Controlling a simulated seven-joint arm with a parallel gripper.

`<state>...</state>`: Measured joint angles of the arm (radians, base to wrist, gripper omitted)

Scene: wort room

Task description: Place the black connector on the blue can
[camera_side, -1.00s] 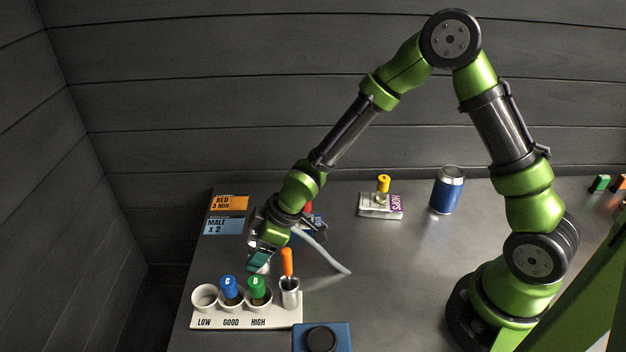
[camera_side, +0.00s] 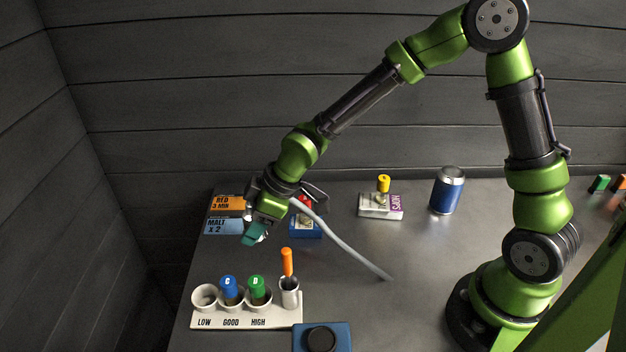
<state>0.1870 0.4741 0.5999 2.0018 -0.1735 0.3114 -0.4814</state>
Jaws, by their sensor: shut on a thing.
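My gripper (camera_side: 254,234), with teal fingertips, is in the air above and behind the white rack at the left. It is shut, and the held thing is mostly hidden by the fingers and wrist. A pale grey hose (camera_side: 345,245) runs from behind my gripper down to the right, its far end near the table. The hose moves with my gripper, which fits the black connector being in the jaws, but I cannot clearly make out the connector. The blue can (camera_side: 447,191) stands upright at the back of the table, well to the right of my gripper, with nothing on its silver top.
A white rack (camera_side: 246,322) holds blue and green capped vials and an orange-handled tool (camera_side: 287,262). The hops box (camera_side: 378,211) carries a yellow piece. A blue block with a black knob (camera_side: 321,340) is in front.

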